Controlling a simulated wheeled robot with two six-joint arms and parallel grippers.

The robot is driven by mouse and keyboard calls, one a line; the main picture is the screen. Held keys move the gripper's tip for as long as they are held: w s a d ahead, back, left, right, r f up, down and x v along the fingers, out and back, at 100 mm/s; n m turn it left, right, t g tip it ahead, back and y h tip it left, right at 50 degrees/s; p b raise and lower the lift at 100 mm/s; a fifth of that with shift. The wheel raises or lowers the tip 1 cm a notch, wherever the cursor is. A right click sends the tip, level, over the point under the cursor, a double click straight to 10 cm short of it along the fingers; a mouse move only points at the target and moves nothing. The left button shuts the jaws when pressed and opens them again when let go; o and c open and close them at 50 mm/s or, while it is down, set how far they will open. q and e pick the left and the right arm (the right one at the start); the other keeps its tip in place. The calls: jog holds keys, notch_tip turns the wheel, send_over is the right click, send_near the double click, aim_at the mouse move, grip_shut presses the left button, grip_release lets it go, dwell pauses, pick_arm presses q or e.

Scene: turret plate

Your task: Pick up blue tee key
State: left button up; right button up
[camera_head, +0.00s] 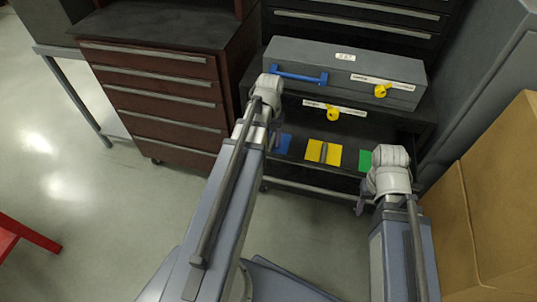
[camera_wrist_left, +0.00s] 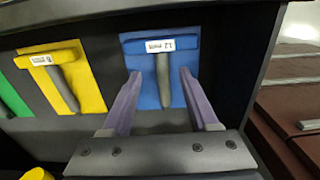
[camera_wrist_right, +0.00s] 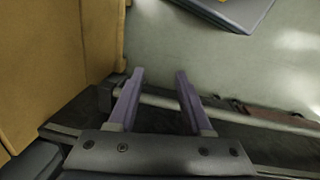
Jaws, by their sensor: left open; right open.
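The blue tee key (camera_wrist_left: 160,46) lies on a blue patch (camera_wrist_left: 141,88) in a dark open drawer, in the left wrist view. Its crossbar is blue with a "12 mm" label, and its grey shaft points toward my gripper. My left gripper (camera_wrist_left: 159,77) is open; its fingers appear either side of the shaft, and whether they touch it I cannot tell. In the head view the blue patch (camera_head: 284,142) shows, with my left arm partly in front of the area. My right gripper (camera_wrist_right: 160,74) is open and empty, near the drawer's edge.
A yellow tee key (camera_wrist_left: 62,72) and a green patch (camera_wrist_left: 12,95) lie beside the blue one. A grey box (camera_head: 345,62) with a blue handle (camera_head: 300,76) stands behind the drawer. A cardboard box (camera_head: 485,200) is at the right. A brown cabinet (camera_head: 160,95) stands left.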

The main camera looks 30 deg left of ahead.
aim_at(271, 145)
pick_arm(q)
jog(key=shift+s+a+f+b, duration=0.1)
jog(key=shift+a+f+b, duration=0.05)
jog(key=shift+f+b, duration=2.5)
jog(key=shift+r, duration=0.1)
jog(key=shift+c, duration=0.2)
grip_shut()
